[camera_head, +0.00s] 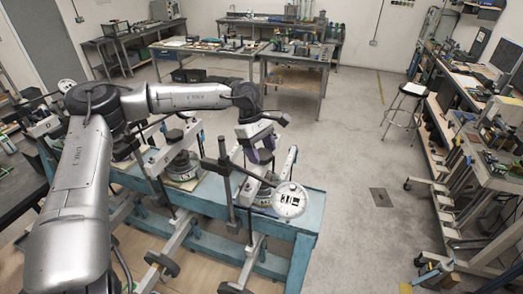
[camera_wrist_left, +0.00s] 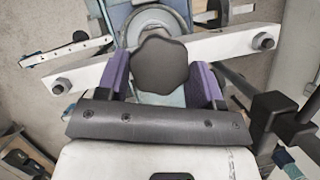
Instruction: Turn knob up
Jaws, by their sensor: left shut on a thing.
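The black lobed knob (camera_wrist_left: 160,65) is in the upper middle of the left wrist view, in front of a white bar (camera_wrist_left: 215,44) with a bolt at each end. My left gripper (camera_wrist_left: 164,82) has purple finger pads on both sides of the knob and is shut on it. In the head view my left gripper (camera_head: 261,150) reaches down over the blue lever frame (camera_head: 312,212), right of centre. I cannot make out the gripped knob there because the gripper covers it. My right gripper is in neither view.
A round white disc plate (camera_head: 290,200) on a dark post (camera_head: 226,180) stands close to my left gripper. A similar lever unit (camera_head: 181,165) is to its left. A stool (camera_head: 405,105) and benches line the room; the floor (camera_head: 350,180) right of the frame is clear.

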